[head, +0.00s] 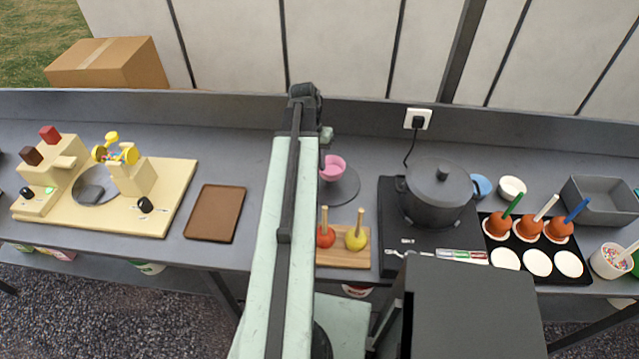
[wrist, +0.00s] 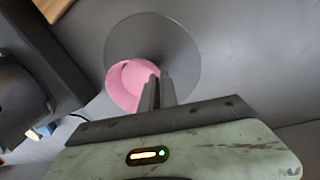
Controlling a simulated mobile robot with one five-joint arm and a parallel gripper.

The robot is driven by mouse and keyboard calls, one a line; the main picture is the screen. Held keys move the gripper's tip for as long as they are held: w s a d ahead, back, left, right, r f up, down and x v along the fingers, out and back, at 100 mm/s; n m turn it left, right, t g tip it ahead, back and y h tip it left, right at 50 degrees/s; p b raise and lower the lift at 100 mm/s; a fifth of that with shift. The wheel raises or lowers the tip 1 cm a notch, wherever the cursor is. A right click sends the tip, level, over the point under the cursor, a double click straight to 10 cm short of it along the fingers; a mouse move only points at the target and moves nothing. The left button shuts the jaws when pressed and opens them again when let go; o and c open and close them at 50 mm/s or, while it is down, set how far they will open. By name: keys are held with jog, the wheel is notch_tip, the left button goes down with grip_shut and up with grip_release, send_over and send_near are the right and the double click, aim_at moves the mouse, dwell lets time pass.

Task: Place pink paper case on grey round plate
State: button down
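The pink paper case (head: 334,169) is a small open cup. It appears over the back left part of the grey round plate (head: 346,190). In the wrist view the case (wrist: 122,84) overlaps the near left edge of the plate (wrist: 172,42). My gripper (wrist: 158,82) has its two fingers close together on the right side of the case wall, one on the inner side and one outside. It looks shut on that wall. In the head view my arm hides part of the plate's left side. Whether the case bottom touches the plate is not clear.
A dark pot (head: 440,190) stands on a black hob right of the plate. A wooden board (head: 330,258) with a red and a yellow apple on sticks lies in front. A brown tray (head: 214,212) lies left.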

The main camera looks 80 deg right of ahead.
aim_at(321, 179)
jog(key=shift+f, duration=0.25)
notch_tip(321, 179, down, 4)
jog(key=b, duration=0.3)
jog(key=shift+b, duration=0.35)
jog(key=shift+r, duration=0.25)
jog(key=shift+f, duration=0.2)
jog(key=c, duration=1.6)
grip_release()
jog(key=r+p, duration=0.4)
jog(key=w+r+p, duration=0.1)
jog(key=r+p, duration=0.3)
jog(key=w+r+p, duration=0.1)
jog(key=r+p, duration=0.3)
jog(key=shift+w+d+r, duration=0.1)
jog(key=shift+w+d, duration=0.05)
